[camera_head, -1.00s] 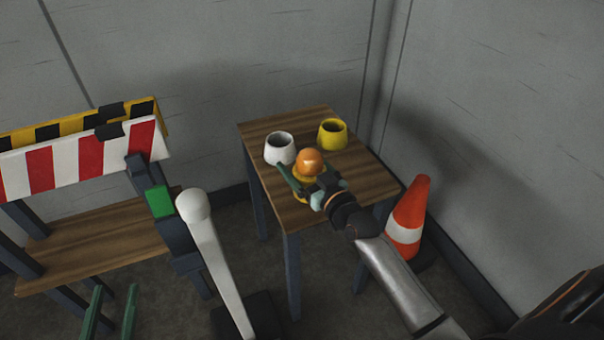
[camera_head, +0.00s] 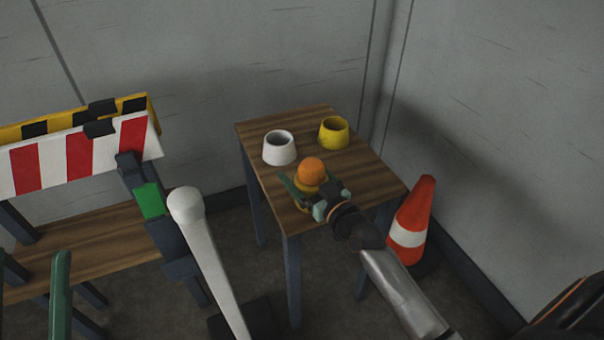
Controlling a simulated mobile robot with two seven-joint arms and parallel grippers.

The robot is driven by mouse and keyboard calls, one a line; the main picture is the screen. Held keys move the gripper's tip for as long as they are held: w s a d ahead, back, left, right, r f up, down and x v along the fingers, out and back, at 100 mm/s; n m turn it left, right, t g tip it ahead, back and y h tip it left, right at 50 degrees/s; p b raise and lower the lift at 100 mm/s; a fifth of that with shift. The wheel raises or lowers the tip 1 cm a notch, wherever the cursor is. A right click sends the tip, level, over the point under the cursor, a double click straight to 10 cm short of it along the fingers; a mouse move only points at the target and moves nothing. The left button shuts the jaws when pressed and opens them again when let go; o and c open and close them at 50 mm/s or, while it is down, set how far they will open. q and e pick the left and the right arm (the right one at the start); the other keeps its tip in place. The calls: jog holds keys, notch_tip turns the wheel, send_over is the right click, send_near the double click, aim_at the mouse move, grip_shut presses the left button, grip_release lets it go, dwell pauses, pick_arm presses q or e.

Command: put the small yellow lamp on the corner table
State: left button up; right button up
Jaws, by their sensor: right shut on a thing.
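The small lamp (camera_head: 312,171) has an orange dome on a yellow base. It is upright at the near part of the wooden corner table (camera_head: 362,180). My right gripper (camera_head: 306,194) is shut on its yellow base, one green finger on each side. The fingers partly hide the base, so I cannot tell whether it touches the tabletop. My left gripper (camera_head: 33,262) shows only as two green fingers, spread apart and empty, at the lower left edge.
A white pot (camera_head: 279,149) and a yellow pot (camera_head: 333,134) stand on the table behind the lamp. An orange cone (camera_head: 410,220) is on the floor to the right. A white round-topped post (camera_head: 205,240), a wooden bench (camera_head: 95,240) and striped barriers (camera_head: 75,155) are to the left.

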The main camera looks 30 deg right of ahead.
aim_at(312, 184)
pick_arm(q)
jog(key=shift+f, duration=0.1)
pick_arm(e)
jog(key=o, duration=1.4)
jog(key=shift+f, duration=0.1)
